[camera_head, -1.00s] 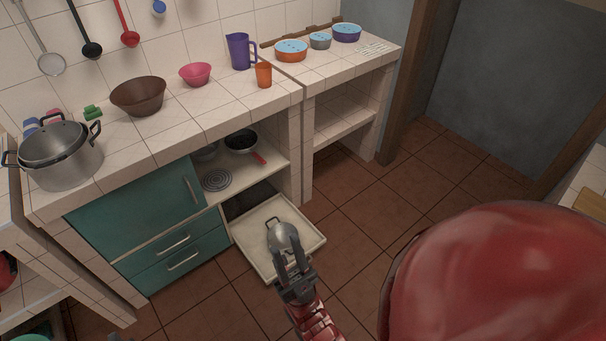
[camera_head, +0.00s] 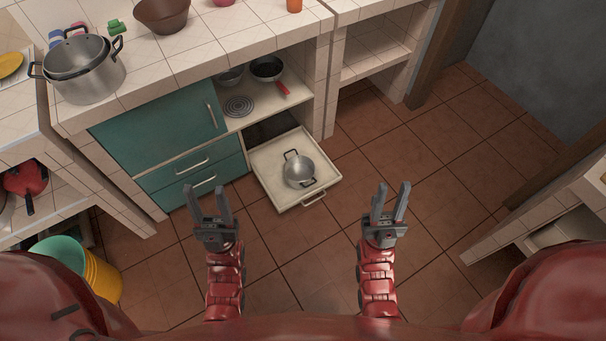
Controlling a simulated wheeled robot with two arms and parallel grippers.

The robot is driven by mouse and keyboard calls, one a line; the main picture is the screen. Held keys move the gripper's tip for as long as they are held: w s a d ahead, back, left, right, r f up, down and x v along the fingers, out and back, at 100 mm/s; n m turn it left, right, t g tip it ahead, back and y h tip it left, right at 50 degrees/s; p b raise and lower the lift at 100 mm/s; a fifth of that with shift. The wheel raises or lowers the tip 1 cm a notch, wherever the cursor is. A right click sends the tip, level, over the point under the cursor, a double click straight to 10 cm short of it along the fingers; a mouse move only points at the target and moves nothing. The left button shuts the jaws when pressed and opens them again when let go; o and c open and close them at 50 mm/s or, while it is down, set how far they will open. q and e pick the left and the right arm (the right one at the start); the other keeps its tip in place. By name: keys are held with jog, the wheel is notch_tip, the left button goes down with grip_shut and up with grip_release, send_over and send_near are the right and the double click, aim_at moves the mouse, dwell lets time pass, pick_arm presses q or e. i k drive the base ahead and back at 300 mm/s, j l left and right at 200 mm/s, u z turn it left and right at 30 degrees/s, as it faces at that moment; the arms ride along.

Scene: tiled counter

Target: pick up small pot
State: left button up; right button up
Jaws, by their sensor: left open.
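The small pot (camera_head: 299,171) is a silver metal pot with two dark handles. It sits upright inside a pulled-out, cream-coloured drawer (camera_head: 268,185) low in the counter. My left gripper (camera_head: 208,192) is open and empty, in front of the teal drawers and left of the pot in the picture. My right gripper (camera_head: 391,188) is open and empty over the floor, right of the pot. Neither gripper touches the pot.
A large silver pot (camera_head: 90,80) stands on the tiled counter. Pans (camera_head: 267,68) lie on the shelf above the open drawer. Yellow and green buckets (camera_head: 102,278) stand at lower left. The tiled floor (camera_head: 400,150) right of the drawer is clear.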

aim_at(299, 169)
jog(key=i+j+z, duration=0.15)
jog(key=z, duration=0.45)
jog(key=i+j+z, duration=0.15)
jog(key=j, duration=0.15)
jog(key=i+j+z, duration=0.1)
jog(key=j, duration=0.2)
jog(key=i+j+z, duration=0.25)
jog(key=j, duration=0.4)
jog(key=i+j+z, duration=0.15)
jog(key=j, duration=0.2)
jog(key=i+j, duration=0.1)
jog(key=j, duration=0.25)
jog(key=i+j, duration=0.15)
jog(key=j, duration=0.2)
jog(key=i+j, duration=0.1)
jog(key=j, duration=0.25)
